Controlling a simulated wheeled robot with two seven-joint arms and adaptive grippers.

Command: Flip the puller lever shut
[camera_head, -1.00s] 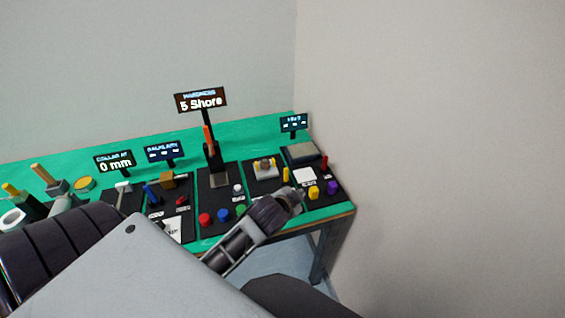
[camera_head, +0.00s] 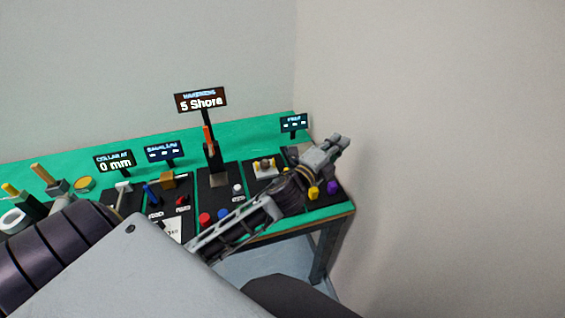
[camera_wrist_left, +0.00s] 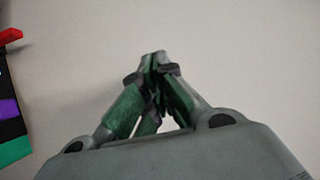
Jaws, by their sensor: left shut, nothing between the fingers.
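I cannot tell from the labels which lever is the puller lever. In the left wrist view a red lever-like part (camera_wrist_left: 10,36) sticks out from the dark panel at the upper left edge. In the head view my left gripper and wrist cover the spot at the far right station where a red upright part stood. My left gripper (camera_head: 342,141) is shut and empty, raised over the right end of the bench. Its closed fingers show in the left wrist view (camera_wrist_left: 155,62) against bare wall, right of the red part and apart from it. My right gripper is out of view.
The green bench (camera_head: 235,142) carries several dark stations. An orange lever (camera_head: 208,138) stands upright under the "5 Shore" display (camera_head: 201,100). A yellow knob (camera_head: 313,192) and a purple knob (camera_head: 333,187) lie below my gripper. The wall is close at the right.

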